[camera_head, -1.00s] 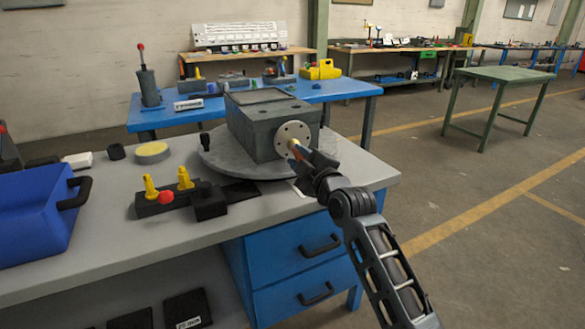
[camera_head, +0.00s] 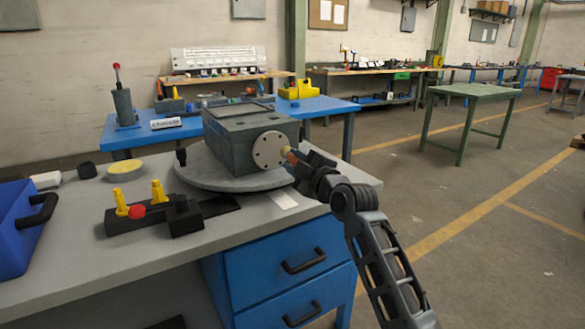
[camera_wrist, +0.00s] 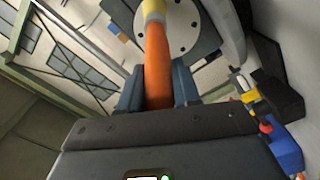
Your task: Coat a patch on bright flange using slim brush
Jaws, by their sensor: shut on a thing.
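The bright flange (camera_head: 270,150) is a pale round disc with bolt holes on the front face of a dark grey gearbox housing (camera_head: 226,132), which sits on a round grey turntable (camera_head: 190,174). My gripper (camera_head: 300,157) is right of the flange. In the wrist view my gripper (camera_wrist: 158,88) is shut on the orange handle of the slim brush (camera_wrist: 157,65), whose yellowish ferrule points at the flange (camera_wrist: 182,30). The bristle tip is cut off at the top of the wrist view. Whether it touches the flange, I cannot tell.
A dark block with yellow pegs (camera_head: 140,208) and a red knob stands on the grey bench (camera_head: 85,255), left of the turntable. A blue bin (camera_head: 18,232) is at far left, near a yellow-topped round tin (camera_head: 125,168). Open floor lies right of the bench.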

